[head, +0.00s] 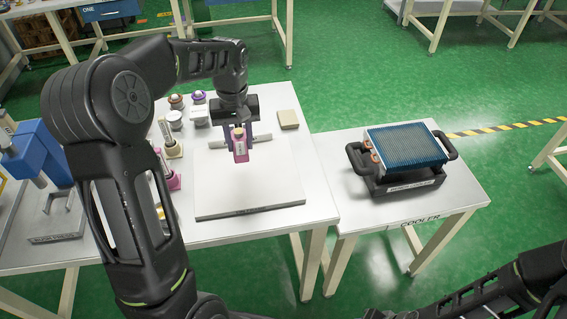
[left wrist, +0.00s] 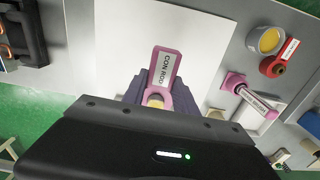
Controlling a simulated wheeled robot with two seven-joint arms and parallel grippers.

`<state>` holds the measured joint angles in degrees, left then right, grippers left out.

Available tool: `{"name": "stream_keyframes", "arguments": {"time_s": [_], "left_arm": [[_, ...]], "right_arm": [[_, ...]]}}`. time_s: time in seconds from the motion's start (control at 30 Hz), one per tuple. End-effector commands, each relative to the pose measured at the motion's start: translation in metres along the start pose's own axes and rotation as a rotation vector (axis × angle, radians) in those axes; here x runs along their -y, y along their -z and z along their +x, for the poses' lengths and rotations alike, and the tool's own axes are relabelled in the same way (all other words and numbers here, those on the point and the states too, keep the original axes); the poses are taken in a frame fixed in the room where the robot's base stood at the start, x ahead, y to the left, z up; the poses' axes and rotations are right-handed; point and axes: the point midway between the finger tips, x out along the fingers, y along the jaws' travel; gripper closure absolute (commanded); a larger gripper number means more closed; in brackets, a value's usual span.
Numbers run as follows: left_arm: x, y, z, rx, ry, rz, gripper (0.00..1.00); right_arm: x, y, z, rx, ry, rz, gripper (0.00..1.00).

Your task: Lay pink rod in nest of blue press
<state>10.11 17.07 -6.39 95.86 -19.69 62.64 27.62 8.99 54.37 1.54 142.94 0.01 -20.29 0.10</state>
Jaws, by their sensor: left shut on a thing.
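A pink rod (head: 240,152) with a white label stands between the fingers of my left gripper (head: 239,150), which is shut on it. The rod hangs over the white board on the table. In the left wrist view the held rod (left wrist: 165,68) shows the label "CON ROD", with a yellowish round part near the gripper. The blue press (head: 42,150) stands at the far left, well left of the gripper, partly cut by the frame edge. Its grey nest plate (head: 52,226) sits below the press head, partly hidden behind my left arm. My right gripper is not in view.
A cooler (head: 405,155) stands on the right table.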

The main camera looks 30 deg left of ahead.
Motion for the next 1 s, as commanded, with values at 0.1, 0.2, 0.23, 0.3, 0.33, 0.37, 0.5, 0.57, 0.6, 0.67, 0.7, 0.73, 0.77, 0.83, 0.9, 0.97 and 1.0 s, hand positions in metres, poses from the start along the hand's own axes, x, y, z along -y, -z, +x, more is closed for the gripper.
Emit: {"name": "stream_keyframes", "arguments": {"time_s": [0.1, 0.2, 0.23, 0.3, 0.33, 0.37, 0.5, 0.57, 0.6, 0.67, 0.7, 0.73, 0.77, 0.83, 0.9, 0.97, 1.0], "left_arm": [[0.0, -0.001, 0.0, 0.002, 0.0, -0.032, 1.0], [0.0, -0.001, 0.0, 0.003, 0.0, -0.036, 1.0], [-0.001, -0.001, 0.0, 0.003, 0.0, -0.036, 1.0], [-0.001, -0.001, 0.0, 0.003, 0.0, -0.035, 1.0], [-0.001, -0.001, 0.0, 0.003, 0.0, -0.035, 1.0], [-0.001, -0.001, 0.0, 0.003, 0.0, -0.035, 1.0], [-0.001, -0.001, 0.007, 0.006, 0.002, -0.034, 1.0], [-0.001, -0.002, 0.016, 0.008, 0.002, -0.034, 1.0], [0.0, -0.002, 0.022, 0.008, 0.002, -0.034, 1.0], [0.0, -0.002, 0.034, 0.009, 0.002, -0.034, 1.0], [0.0, -0.002, 0.041, 0.009, 0.002, -0.033, 1.0], [-0.001, -0.002, 0.046, 0.008, 0.002, -0.033, 1.0], [-0.001, -0.002, 0.051, 0.008, 0.002, -0.033, 1.0], [-0.001, -0.001, 0.059, 0.005, 0.001, -0.034, 1.0], [-0.001, -0.001, 0.062, 0.004, 0.001, -0.034, 1.0], [-0.001, -0.001, 0.063, 0.003, 0.0, -0.034, 1.0], [-0.001, -0.001, 0.063, 0.002, 0.0, -0.034, 1.0]], "right_arm": [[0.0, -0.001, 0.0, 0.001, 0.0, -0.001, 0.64], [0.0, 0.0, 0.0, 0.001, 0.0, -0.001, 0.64], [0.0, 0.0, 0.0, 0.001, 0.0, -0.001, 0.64], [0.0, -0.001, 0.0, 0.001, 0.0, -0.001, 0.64], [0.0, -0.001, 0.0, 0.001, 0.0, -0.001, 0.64], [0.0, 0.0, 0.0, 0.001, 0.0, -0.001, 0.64], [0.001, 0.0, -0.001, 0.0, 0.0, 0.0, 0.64], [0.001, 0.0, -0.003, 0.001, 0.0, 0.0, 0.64], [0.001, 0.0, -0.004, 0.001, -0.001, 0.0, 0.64], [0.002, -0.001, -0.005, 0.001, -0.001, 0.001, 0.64], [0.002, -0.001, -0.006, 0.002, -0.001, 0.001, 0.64], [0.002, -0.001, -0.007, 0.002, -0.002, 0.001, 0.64], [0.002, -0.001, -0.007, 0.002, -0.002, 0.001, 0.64], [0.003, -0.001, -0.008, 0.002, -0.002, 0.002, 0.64], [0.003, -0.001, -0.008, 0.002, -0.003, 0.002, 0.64], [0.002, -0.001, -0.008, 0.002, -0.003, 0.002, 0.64], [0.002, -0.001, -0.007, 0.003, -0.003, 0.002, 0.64]]}}
